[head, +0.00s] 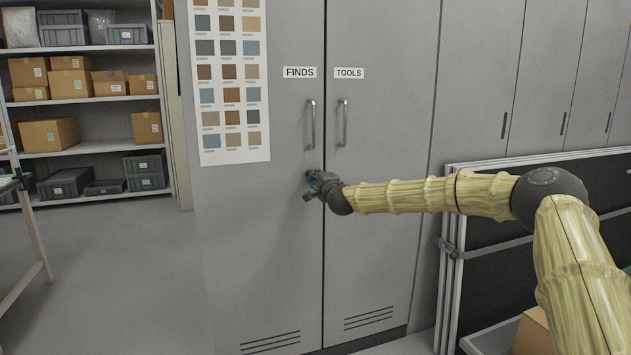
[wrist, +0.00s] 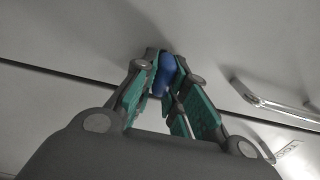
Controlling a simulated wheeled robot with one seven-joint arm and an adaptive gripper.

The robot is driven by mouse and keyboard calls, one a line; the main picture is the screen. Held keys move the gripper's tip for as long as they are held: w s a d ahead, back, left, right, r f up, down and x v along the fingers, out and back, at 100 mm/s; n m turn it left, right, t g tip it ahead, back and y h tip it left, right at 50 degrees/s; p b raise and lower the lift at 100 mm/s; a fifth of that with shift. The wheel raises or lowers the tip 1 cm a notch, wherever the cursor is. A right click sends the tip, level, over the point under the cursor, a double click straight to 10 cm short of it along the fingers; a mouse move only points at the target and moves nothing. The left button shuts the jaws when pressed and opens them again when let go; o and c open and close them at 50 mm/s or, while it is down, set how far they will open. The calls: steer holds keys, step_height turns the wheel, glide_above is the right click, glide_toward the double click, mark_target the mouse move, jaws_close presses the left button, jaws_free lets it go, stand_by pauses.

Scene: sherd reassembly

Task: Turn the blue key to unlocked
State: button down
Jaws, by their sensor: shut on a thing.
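The blue key (wrist: 165,72) shows in the wrist view between the two fingers of my gripper (wrist: 163,90). The fingers are closed on it at the cabinet face. In the head view my gripper (head: 313,183) is at the finds door, just left of the seam and below the handles. The key is mostly hidden there by the gripper. The lock itself is covered, and I cannot tell which way the key is turned.
The grey cabinet has a finds door (head: 290,250) and a tools door (head: 375,250), both shut, each with a metal handle (head: 311,125). A colour chart (head: 230,147) hangs on the left door. Framed panels (head: 480,250) lean at the right. The floor at left (head: 110,280) is clear.

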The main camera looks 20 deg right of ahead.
steer(key=shift+d, duration=0.2)
steer(key=c, duration=1.4)
jaws_free()
steer(key=shift+f, duration=0.1)
steer(key=shift+c, duration=0.2)
steer(key=shift+a, duration=0.15)
steer(key=s, duration=1.2)
steer(key=shift+d, duration=0.25)
steer(key=shift+a, duration=0.1)
